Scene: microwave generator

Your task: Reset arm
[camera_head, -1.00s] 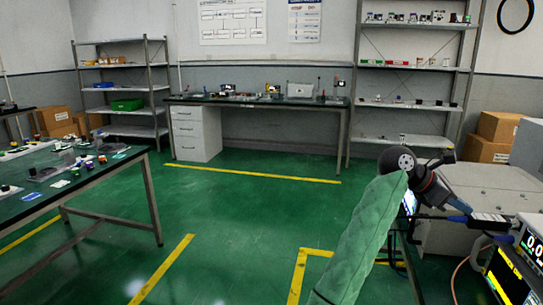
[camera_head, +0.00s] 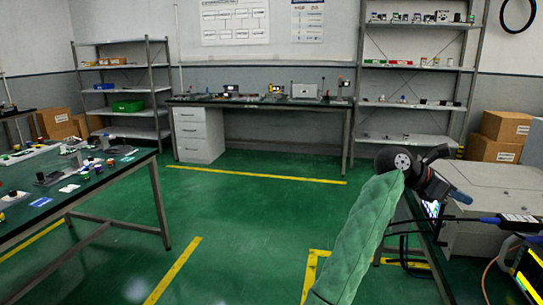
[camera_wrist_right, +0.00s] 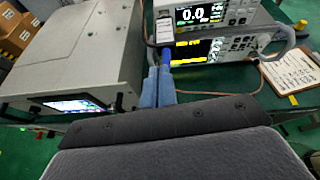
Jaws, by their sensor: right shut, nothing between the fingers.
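My right arm, in a green quilted sleeve, rises from the bottom of the head view. My right gripper (camera_head: 460,197) is at the right, above the bench edge and in front of a grey box (camera_head: 500,215). Its blue fingers (camera_wrist_right: 157,88) show at the middle of the right wrist view, close together with nothing visible between them. In that view the grey box (camera_wrist_right: 75,50) with a lit screen (camera_wrist_right: 74,105) is to the left of the fingers. My left gripper is not in view.
Stacked instruments, one reading 0.0 (camera_wrist_right: 200,14), stand beyond the fingers in the wrist view. A clipboard (camera_wrist_right: 290,72) lies at the right. Cables cross near the gripper. A work table (camera_head: 120,185) stands at the left. Green floor (camera_head: 240,215) lies clear between.

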